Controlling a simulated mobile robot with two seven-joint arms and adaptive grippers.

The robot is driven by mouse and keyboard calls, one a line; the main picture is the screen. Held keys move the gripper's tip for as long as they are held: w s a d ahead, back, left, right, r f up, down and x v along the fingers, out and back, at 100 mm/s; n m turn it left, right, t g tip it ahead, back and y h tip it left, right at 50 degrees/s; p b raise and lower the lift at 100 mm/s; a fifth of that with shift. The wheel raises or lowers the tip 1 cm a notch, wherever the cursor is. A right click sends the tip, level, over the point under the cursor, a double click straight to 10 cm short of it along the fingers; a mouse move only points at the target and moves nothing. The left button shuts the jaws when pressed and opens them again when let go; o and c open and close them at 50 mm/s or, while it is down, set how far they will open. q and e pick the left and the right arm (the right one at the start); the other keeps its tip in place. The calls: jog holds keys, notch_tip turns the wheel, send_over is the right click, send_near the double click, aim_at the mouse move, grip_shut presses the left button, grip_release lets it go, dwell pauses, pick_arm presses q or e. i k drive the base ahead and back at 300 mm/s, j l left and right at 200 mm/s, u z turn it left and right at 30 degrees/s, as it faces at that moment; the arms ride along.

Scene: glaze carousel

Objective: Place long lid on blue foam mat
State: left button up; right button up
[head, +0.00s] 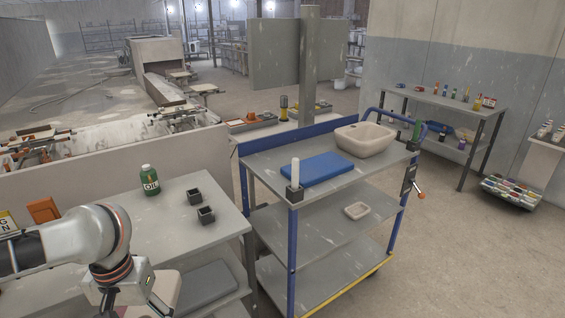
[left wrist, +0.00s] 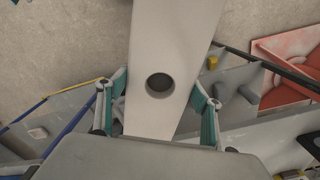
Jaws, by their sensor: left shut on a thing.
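The long lid (left wrist: 170,45) is a pale, flat piece with a round dark hole. In the left wrist view it lies between the teal-lined fingers of my left gripper (left wrist: 160,103), which is shut on it. In the head view my left arm comes in at the lower left, and a pale edge, seemingly the lid (head: 165,291), shows beside the wrist; the fingers are hidden there. The blue foam mat (head: 317,168) lies bare on the top shelf of the trolley, to the right of and beyond my left arm. My right gripper is out of view.
The trolley (head: 262,163) also carries a pale basin (head: 365,139) right of the mat and a white upright cylinder (head: 295,173) at its near left corner. A grey table (head: 170,212) left of it holds a green oil bottle (head: 150,180) and two dark cups (head: 206,214).

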aim_at(319, 165)
jog(key=i+l+u, duration=0.2)
jog(key=l, duration=0.7)
jog(key=i+l+u, duration=0.25)
jog(key=l, duration=0.65)
jog(key=i+l+u, duration=0.2)
jog(key=l, duration=0.75)
jog(key=l+u, duration=0.25)
jog(key=l, duration=0.7)
